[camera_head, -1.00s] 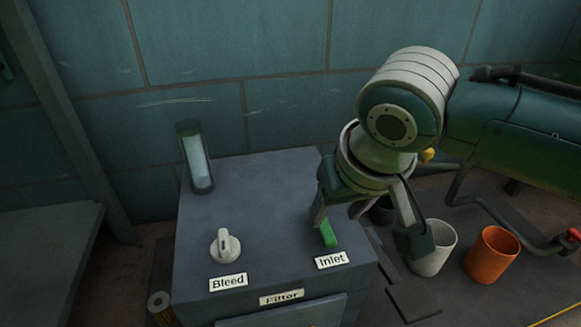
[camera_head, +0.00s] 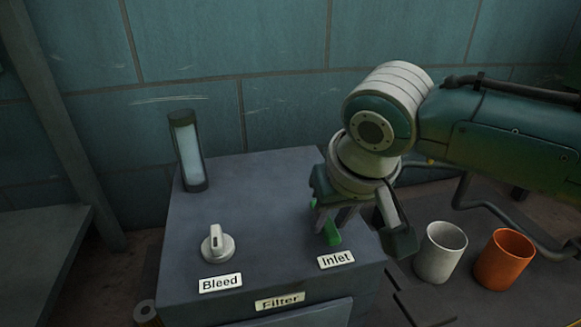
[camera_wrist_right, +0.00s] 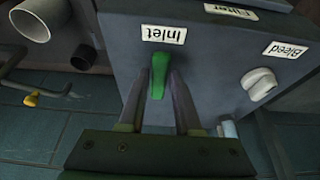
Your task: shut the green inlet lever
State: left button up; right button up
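The green inlet lever (camera_head: 332,233) sits on top of the grey box, just behind the "Inlet" label (camera_head: 336,260). In the right wrist view the lever (camera_wrist_right: 158,75) stands out from the box face beside its label. My right gripper (camera_head: 335,217) is down at the lever from behind. In the wrist view its two fingers (camera_wrist_right: 161,85) are apart, with the lever between them and nearer the left finger. A gap shows on the right side; contact on the left cannot be told. My left gripper is in neither view.
The box top also carries a white Bleed knob (camera_head: 217,243) and a glass tube (camera_head: 188,152). A "Filter" label (camera_head: 280,301) is on the front edge. A white cup (camera_head: 440,253) and an orange cup (camera_head: 504,260) stand right of the box, under my arm.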

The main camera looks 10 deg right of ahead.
grip_shut()
dwell(1.0)
